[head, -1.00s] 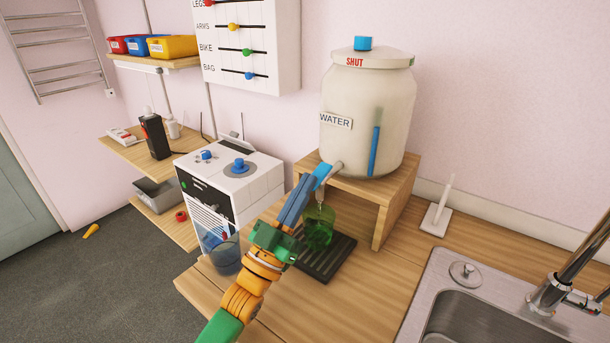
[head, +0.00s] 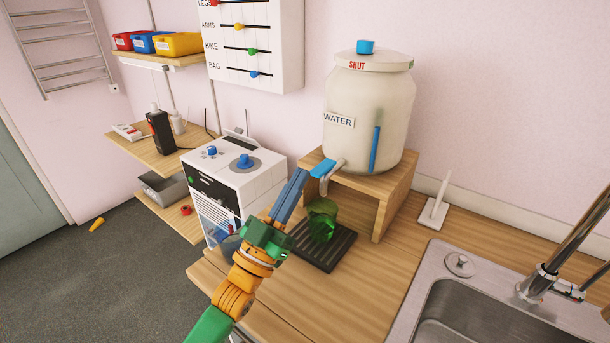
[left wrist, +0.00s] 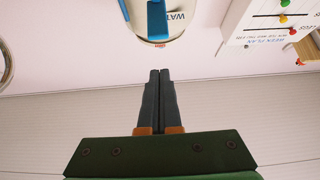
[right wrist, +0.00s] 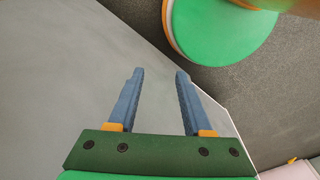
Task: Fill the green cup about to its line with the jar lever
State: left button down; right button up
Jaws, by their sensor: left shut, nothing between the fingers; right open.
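The green cup (head: 322,222) stands upright on a black slatted tray (head: 326,248) below the jar's tap. Its line and water level cannot be made out. The cream jar (head: 352,110), labelled WATER, stands on a wooden stand. Its blue lever (head: 322,169) sits at the tap on the front, and shows in the left wrist view (left wrist: 157,20). My left gripper (head: 303,173) is shut and empty, just left of the lever in the head view; I cannot tell whether they touch. My right gripper (right wrist: 160,72) is open and empty, outside the head view.
A white machine (head: 233,178) with blue knobs stands left of the tray. The sink (head: 470,305) and its faucet (head: 555,270) are at the right. The jar lid reads SHUT, and a blue gauge strip (head: 375,148) runs up the jar. Counter between tray and sink is clear.

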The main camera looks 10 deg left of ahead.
pick_arm(q)
jog(key=b+v, duration=0.2)
jog(key=v, duration=0.5)
pick_arm(e)
jog(key=f, duration=0.3)
jog(key=shift+w, duration=0.2)
pick_arm(q)
jog(key=shift+w+f, duration=0.2)
jog(key=shift+w, duration=0.05)
